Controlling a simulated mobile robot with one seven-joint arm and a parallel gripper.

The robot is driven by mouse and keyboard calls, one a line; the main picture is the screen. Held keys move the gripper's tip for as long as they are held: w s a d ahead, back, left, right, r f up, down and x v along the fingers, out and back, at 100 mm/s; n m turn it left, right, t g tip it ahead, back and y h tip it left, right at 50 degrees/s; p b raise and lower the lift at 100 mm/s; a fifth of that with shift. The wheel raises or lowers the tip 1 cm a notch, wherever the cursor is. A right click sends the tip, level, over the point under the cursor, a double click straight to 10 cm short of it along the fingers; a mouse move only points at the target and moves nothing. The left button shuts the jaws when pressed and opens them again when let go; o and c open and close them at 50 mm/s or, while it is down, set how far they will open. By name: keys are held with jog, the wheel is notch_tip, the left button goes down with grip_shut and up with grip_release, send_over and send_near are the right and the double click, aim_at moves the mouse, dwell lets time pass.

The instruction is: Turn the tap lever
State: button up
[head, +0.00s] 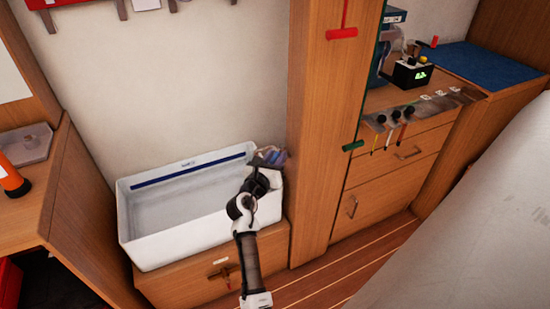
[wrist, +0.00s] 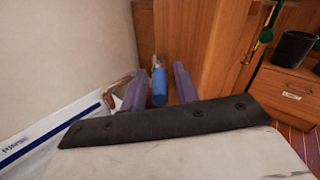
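The tap's blue lever (wrist: 159,88) stands in the middle of the wrist view. My gripper (wrist: 160,86) has its two purple fingers on either side of the lever, with a narrow gap showing on each side. It is open and not clamped on the lever. The metal tap spout (wrist: 116,88) curves out behind the left finger. In the head view my gripper (head: 280,157) is at the back right corner of the white basin (head: 128,223), beside the wooden post. There my gripper hides most of the tap, and the lever cannot be made out clearly.
The wooden post (head: 314,150) rises close to the right of my gripper. The basin stands on a wooden cabinet (head: 190,287) against a pale wall. To the right, a drawer unit (head: 385,190) has hanging tools and a black cup (wrist: 293,48).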

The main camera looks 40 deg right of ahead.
grip_shut()
jog(key=shift+w+g, duration=0.1)
jog(key=shift+g, duration=0.2)
jog(key=shift+w+a+m+g+h, duration=0.15)
jog(key=shift+w+m+g+h, duration=0.15)
jog(key=shift+m+g, duration=0.2)
jog(key=shift+w+a+m+g+h, duration=0.15)
jog(key=shift+m+g+h, duration=0.15)
jog(key=shift+m+g, duration=0.15)
jog(key=shift+w+m+g, duration=0.45)
jog(key=shift+m+g, duration=0.55)
jog(key=shift+g, duration=0.7)
jog(key=shift+w+m+g, duration=0.45)
jog(key=shift+m+g, duration=0.6)
jog(key=shift+g, duration=0.6)
jog(key=shift+w+m+g, duration=0.45)
jog(key=shift+m+g, duration=0.55)
jog(key=shift+g, duration=0.7)
jog(key=shift+d, duration=0.1)
jog(key=shift+o, duration=1)
grip_release()
